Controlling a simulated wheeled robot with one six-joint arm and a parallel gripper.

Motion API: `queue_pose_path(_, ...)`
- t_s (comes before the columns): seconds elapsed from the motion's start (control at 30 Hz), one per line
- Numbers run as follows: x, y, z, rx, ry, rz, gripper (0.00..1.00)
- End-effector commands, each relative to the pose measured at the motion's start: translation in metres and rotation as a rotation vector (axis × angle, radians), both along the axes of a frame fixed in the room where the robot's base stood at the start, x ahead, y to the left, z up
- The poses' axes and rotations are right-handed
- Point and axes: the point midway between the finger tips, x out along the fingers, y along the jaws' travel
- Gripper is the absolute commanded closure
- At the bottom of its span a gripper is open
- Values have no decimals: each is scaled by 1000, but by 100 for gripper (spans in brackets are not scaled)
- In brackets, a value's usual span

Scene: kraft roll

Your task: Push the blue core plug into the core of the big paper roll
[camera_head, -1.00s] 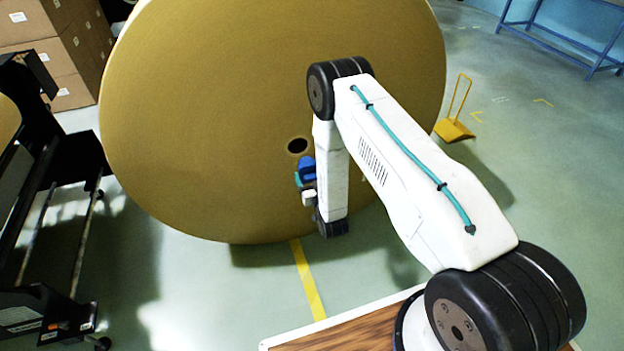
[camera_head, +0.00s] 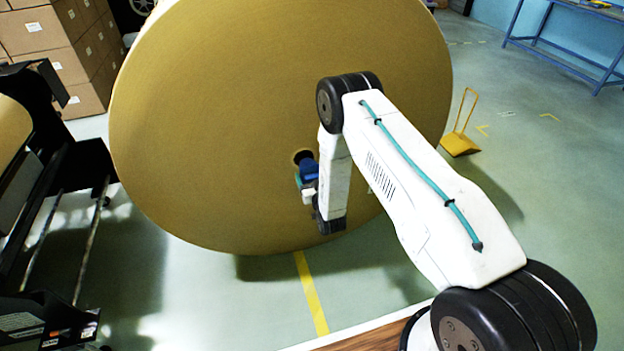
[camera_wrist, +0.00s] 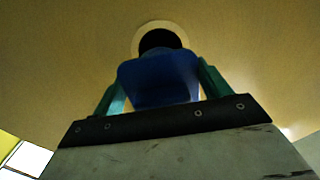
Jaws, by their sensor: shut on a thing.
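The big paper roll (camera_head: 230,120) stands on its edge, its flat brown face toward me. Its dark core hole (camera_head: 303,156) is near the middle of the face, and the hole also shows in the wrist view (camera_wrist: 160,40) with a pale ring around it. My gripper (camera_head: 306,177) is shut on the blue core plug (camera_wrist: 158,80), with a green finger on each side. In the head view the plug (camera_head: 310,170) overlaps the lower edge of the hole. In the wrist view it covers the hole's lower part. I cannot tell whether its tip touches the roll.
A black rack (camera_head: 75,215) with rails stands at the left. Cardboard boxes (camera_head: 50,50) are stacked behind it.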

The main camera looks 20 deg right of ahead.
Motion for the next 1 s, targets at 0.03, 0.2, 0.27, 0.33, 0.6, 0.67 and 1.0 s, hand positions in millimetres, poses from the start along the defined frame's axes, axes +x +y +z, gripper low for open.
queue_pose_path(0.03, 0, 0, 0, 0, 0, 0, 48)
queue_pose_path(0.2, 0, 0, 0, 0, 0, 0, 48)
queue_pose_path(0.27, 0, 0, 0, 0, 0, 0, 48)
queue_pose_path(0.33, 0, 0, 0, 0, 0, 0, 48)
queue_pose_path(0.6, -1, 0, -6, 0, 0, 0, 48)
queue_pose_path(0.67, -1, 0, -6, 0, 0, 0, 48)
queue_pose_path(1.0, -1, 0, -6, 0, 0, 0, 48)
